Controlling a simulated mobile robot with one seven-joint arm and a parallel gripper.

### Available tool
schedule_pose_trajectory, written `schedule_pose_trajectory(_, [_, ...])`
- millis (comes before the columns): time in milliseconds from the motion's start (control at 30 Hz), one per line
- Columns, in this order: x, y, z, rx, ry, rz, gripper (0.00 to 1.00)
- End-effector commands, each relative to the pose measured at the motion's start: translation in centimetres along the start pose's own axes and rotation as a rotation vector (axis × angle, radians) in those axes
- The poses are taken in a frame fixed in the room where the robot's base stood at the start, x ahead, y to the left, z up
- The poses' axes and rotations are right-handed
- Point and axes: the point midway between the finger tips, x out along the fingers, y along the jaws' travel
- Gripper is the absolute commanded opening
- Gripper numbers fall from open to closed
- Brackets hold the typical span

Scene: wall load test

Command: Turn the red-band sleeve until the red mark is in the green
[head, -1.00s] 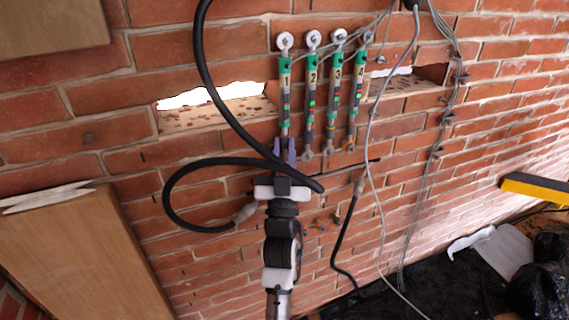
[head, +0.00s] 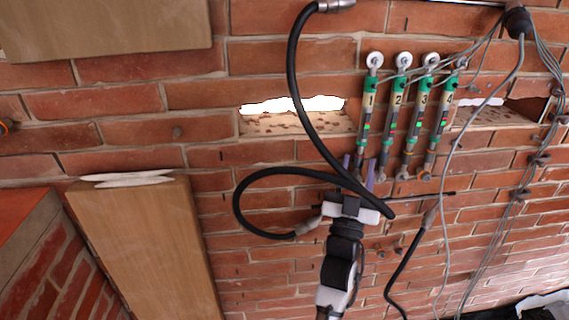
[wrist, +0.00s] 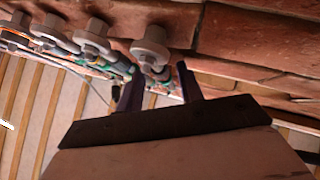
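Four green-topped rods numbered 1 to 4 hang side by side on the brick wall in the head view: rod 1 (head: 369,98), rod 2 (head: 397,100), rod 3 (head: 423,100) and rod 4 (head: 447,98). Each has small red and green marks partway down. The red-band sleeve cannot be told for sure at this size. My gripper (head: 358,168) is open, its two purple fingers apart at the lower end of rod 1. In the wrist view, my gripper (wrist: 158,88) has a grey end ring (wrist: 152,45) just beyond its fingertips. Contact cannot be told.
A thick black cable (head: 300,75) loops in front of the wall and around my wrist. Thin grey cables (head: 478,130) hang right of the rods. A lit wall opening (head: 290,122) lies left of them. A wooden board (head: 145,245) stands lower left; another panel (head: 105,25) is upper left.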

Motion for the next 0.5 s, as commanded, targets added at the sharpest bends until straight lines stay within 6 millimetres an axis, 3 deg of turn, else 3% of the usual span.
schedule_pose_trajectory(500, [0.79, 0.17, -0.28, 0.061, -0.002, -0.058, 0.4])
